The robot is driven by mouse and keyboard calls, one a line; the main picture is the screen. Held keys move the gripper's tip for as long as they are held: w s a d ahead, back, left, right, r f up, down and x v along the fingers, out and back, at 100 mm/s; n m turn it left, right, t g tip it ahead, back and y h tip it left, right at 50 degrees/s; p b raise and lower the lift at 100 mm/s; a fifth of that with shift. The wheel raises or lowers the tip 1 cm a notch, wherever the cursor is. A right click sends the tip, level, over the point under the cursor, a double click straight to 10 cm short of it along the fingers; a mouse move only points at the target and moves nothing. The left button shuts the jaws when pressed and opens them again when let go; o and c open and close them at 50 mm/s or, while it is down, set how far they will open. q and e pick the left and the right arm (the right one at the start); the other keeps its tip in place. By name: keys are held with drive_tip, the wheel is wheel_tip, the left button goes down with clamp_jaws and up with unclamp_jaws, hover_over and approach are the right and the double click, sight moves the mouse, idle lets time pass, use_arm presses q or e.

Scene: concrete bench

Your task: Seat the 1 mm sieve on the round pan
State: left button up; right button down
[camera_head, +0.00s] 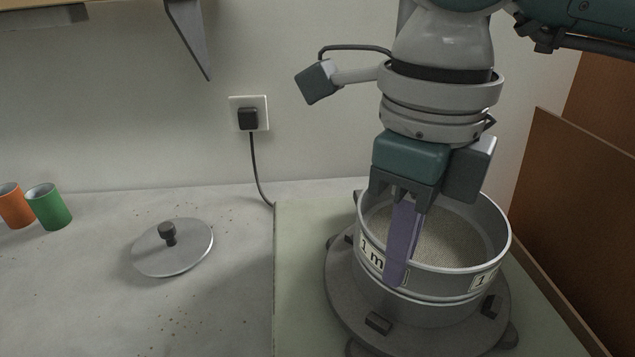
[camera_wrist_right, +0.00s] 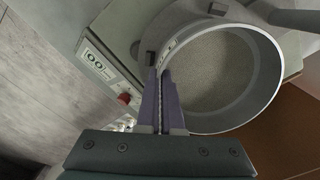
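The 1 mm sieve (camera_head: 440,283), a grey metal ring with white labels and grainy grey material showing inside, is at the right in the head view. It also shows in the right wrist view (camera_wrist_right: 268,72). Below it is the round pan (camera_head: 425,314), mostly hidden by the sieve; I cannot tell whether the sieve is fully seated. My right gripper (camera_head: 401,268) points down at the sieve's near left wall, one purple finger outside it. In the wrist view its fingers (camera_wrist_right: 161,85) are close together with the wall between them. My left gripper is out of view.
The pan stands on a dark round shaker plate (camera_head: 345,290) with several clamp blocks, on a pale green base (camera_head: 300,275). A lid (camera_head: 190,255) with a knob and orange (camera_head: 14,208) and green (camera_head: 50,208) cups are left. A brown board (camera_head: 580,190) stands close at right.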

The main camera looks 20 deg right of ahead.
drive_tip(key=shift+f, duration=0.15)
drive_tip(key=c, duration=1)
unclamp_jaws()
wheel_tip(320, 180, up, 10)
drive_tip(key=shift+f+b, duration=0.1)
drive_tip(key=shift+b, duration=0.3)
